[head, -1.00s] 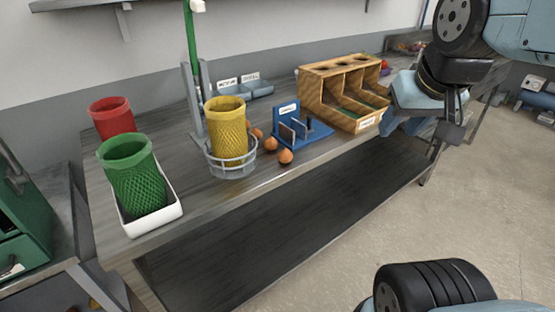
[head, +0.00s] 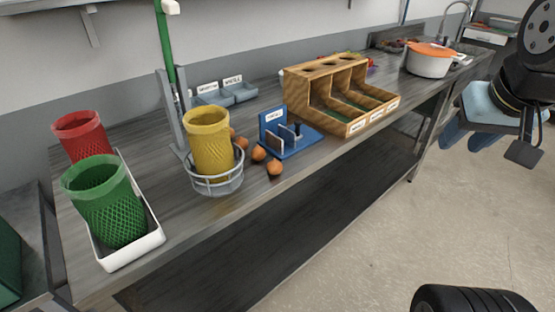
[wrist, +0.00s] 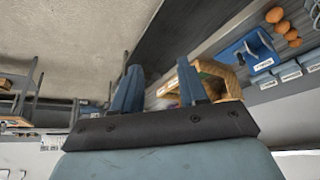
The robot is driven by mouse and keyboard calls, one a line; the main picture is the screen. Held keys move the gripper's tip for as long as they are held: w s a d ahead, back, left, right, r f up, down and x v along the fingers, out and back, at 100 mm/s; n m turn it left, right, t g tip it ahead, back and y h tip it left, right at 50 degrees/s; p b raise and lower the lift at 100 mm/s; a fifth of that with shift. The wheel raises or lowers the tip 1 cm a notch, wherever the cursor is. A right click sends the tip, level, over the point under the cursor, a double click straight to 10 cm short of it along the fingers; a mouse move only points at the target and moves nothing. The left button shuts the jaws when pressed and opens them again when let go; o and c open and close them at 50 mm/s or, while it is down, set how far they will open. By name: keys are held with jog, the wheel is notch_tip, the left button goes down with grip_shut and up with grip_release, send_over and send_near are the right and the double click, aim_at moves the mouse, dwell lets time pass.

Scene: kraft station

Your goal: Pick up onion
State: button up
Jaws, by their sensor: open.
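Several round orange-brown onions lie on the grey workbench (head: 215,210) beside the yellow mesh basket; the front one (head: 275,168) is near the bench's front edge, another (head: 258,153) just behind it. In the wrist view the onions (wrist: 283,27) show at the upper right, well away from my fingers. My gripper (wrist: 160,85) is open and empty. In the head view it is at the right (head: 465,138), off the front of the bench, far from the onions.
A yellow basket (head: 209,145) stands in a wire ring left of the onions. A blue labelled stand (head: 290,140) is right of them, then a wooden divided box (head: 340,95). Green (head: 104,205) and red (head: 80,135) baskets are at left. A white pot (head: 428,64) stands at back right.

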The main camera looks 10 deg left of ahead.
jog(key=o, duration=0.3)
jog(key=shift+w+a, duration=0.2)
jog(key=shift+w, duration=0.05)
jog(key=o, duration=0.3)
jog(key=shift+n+y, duration=0.3)
jog(key=shift+n, duration=0.4)
jog(key=w+a, duration=0.2)
jog(key=w, duration=0.1)
jog(key=w+a, duration=0.1)
jog(key=shift+w+f, duration=0.35)
jog(key=shift+w, duration=0.05)
jog(key=shift+o, duration=0.2)
jog(key=n+g+y, duration=0.2)
jog(key=n, duration=0.3)
send_near(276, 163)
jog(key=x, duration=0.5)
jog(key=shift+d+f, duration=0.15)
jog(key=shift+f, duration=0.15)
jog(key=shift+a+x, duration=0.1)
jog(key=shift+x, duration=1.15)
jog(key=shift+a+x, duration=0.15)
jog(key=shift+x, duration=1.15)
